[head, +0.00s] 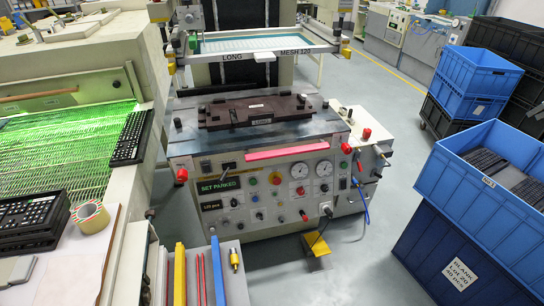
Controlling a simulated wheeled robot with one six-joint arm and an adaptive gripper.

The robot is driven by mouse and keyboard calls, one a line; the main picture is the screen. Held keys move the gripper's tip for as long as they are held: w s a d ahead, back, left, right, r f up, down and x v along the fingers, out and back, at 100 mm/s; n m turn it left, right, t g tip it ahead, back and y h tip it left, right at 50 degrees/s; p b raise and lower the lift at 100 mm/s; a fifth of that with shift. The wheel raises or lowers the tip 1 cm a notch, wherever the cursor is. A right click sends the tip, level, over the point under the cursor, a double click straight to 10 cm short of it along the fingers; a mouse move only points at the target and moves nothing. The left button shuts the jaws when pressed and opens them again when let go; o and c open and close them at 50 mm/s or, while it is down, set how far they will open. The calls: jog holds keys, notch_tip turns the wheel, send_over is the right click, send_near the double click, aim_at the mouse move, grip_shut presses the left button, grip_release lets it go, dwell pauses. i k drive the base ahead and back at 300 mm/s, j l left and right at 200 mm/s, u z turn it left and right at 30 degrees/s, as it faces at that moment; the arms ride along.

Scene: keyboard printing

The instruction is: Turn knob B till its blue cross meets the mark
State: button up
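The printing machine (262,229) stands in the middle of the head view, with several small knobs, buttons and two dials on its front panel. Red knobs show at its left corner (181,175), right corner (345,148) and right side (366,133). I cannot read a letter B on any knob, and I cannot make out a blue cross or its mark. My gripper is not in view.
A green-lit conveyor (60,150) stands at left. A tool tray (234,290) is in front. Blue crates (478,195) stand at right. The grey floor (385,215) between is partly clear.

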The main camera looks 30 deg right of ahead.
aim_at(345, 147)
jog(key=i+l, duration=0.1)
jog(key=l, duration=0.35)
jog(key=i+l, duration=0.1)
jog(key=l, duration=0.4)
jog(key=i+l, duration=0.1)
jog(key=l, duration=0.35)
jog(key=z, duration=0.05)
